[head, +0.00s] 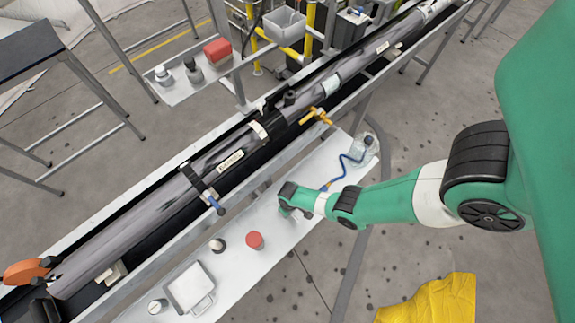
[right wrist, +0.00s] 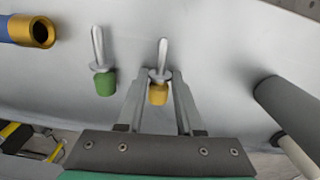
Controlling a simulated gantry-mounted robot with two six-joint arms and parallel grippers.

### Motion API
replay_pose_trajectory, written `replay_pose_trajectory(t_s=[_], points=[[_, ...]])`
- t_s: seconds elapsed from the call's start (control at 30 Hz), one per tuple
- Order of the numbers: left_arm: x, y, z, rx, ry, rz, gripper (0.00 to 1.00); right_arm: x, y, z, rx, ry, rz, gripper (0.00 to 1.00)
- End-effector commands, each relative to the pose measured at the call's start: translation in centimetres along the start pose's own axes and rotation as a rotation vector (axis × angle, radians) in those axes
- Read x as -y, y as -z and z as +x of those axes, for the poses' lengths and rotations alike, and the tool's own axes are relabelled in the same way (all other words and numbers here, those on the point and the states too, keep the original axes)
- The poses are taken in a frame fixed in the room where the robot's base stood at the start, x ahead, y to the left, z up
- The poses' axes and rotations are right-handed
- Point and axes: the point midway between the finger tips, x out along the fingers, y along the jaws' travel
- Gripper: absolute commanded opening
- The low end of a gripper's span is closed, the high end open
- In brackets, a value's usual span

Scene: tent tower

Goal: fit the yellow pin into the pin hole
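The yellow pin (right wrist: 158,93) lies on a pale surface in the right wrist view. It has a short yellow handle and a grey metal shaft pointing away from me. My right gripper (right wrist: 158,80) is open, with one finger on each side of the yellow handle and small gaps visible. I cannot tell how far above the surface the fingers are. In the head view my right gripper (head: 288,208) is low over the white shelf (head: 275,230), and the yellow pin cannot be made out there. The pin hole cannot be made out. My left gripper is not in view.
A similar green pin (right wrist: 105,84) lies just left of the yellow one. A blue hose (head: 345,165) with a brass end (right wrist: 41,33) is nearby. A red-topped jar (head: 255,241) and a white tray (head: 190,288) stand on the shelf. The long tube (head: 225,160) runs behind.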

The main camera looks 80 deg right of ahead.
Motion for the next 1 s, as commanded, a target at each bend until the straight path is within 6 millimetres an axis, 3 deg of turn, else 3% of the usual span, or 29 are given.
replay_pose_trajectory(t_s=[0.03,0.1,0.57,0.8,1.0], points=[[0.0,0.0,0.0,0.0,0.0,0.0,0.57,0.0,0.0,0.0,0.0,0.0,0.0,0.12],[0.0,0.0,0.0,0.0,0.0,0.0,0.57,0.0,0.0,0.0,0.0,0.0,0.0,0.0],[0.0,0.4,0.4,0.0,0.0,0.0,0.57,0.0,0.0,-0.6,0.0,0.0,0.0,0.0],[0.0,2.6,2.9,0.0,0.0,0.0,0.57,0.0,0.0,-3.9,0.0,0.0,0.0,0.0],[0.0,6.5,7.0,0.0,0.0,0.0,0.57,1.9,-3.1,-8.9,0.001,0.0,-0.007,0.0]])
